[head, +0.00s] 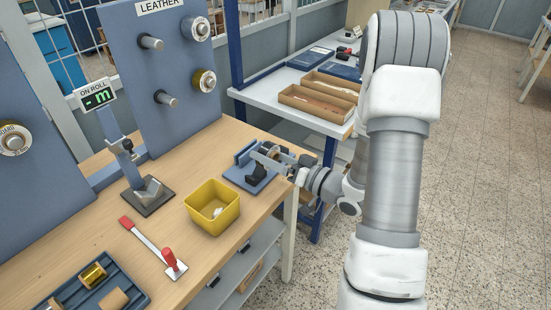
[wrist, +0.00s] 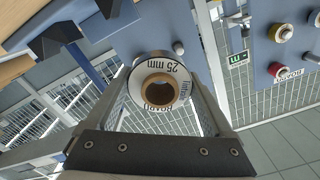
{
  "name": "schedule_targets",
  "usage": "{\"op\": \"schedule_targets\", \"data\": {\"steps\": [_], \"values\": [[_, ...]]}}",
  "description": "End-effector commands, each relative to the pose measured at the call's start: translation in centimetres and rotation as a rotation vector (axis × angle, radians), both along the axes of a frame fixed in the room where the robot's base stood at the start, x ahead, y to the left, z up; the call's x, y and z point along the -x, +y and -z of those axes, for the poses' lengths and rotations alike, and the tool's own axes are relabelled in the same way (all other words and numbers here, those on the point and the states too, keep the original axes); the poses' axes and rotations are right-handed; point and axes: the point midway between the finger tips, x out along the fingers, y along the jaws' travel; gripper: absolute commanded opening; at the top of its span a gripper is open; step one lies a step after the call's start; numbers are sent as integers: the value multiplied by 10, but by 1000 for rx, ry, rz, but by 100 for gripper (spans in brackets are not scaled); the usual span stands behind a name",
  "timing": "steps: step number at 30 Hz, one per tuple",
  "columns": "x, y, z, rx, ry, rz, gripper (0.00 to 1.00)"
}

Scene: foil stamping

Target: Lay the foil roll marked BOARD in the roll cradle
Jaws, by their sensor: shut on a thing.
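My gripper (head: 268,154) is shut on a foil roll (wrist: 161,88) at the right end of the bench. In the wrist view the roll's end faces me, with a brown core and a white label reading 25 mm and BOARD, upside down. In the head view the held roll is at this fixture, partly hidden by my gripper. I cannot tell whether the roll touches it.
A yellow bin (head: 212,207) stands left of the fixture. A red-handled tool (head: 150,247) and a parts tray (head: 62,302) lie nearer. A blue LEATHER peg panel (head: 125,70) rises behind.

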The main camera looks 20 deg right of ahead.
Motion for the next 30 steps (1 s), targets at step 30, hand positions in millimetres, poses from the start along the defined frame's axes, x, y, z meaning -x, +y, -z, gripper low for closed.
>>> {"op": "schedule_targets", "data": {"steps": [30], "values": [[-35, 26, 44, -1, 1, 0, 20]]}}
